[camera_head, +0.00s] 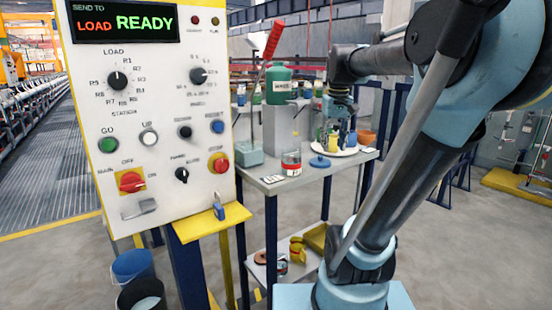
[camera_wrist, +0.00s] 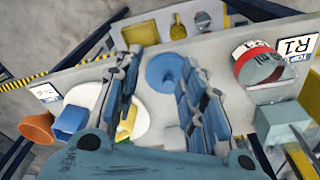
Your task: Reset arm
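My gripper (camera_head: 341,125) hangs over the right part of a grey work table (camera_head: 256,181) in the head view. In the wrist view my gripper (camera_wrist: 160,70) is open, with its two blue-grey fingers wide apart and nothing held between them. A blue round disc (camera_wrist: 165,72) lies on the table beneath the gap, and it shows in the head view too (camera_head: 320,162). A white plate (camera_wrist: 87,97) with small blue and yellow items lies under and left of the left finger in the wrist view. Whether the fingers touch anything on the plate cannot be told.
A control panel (camera_head: 150,160) reading "LOAD READY" stands at left. A lower shelf (camera_head: 262,268) carries yellow items. Buckets (camera_head: 132,266) stand on the floor.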

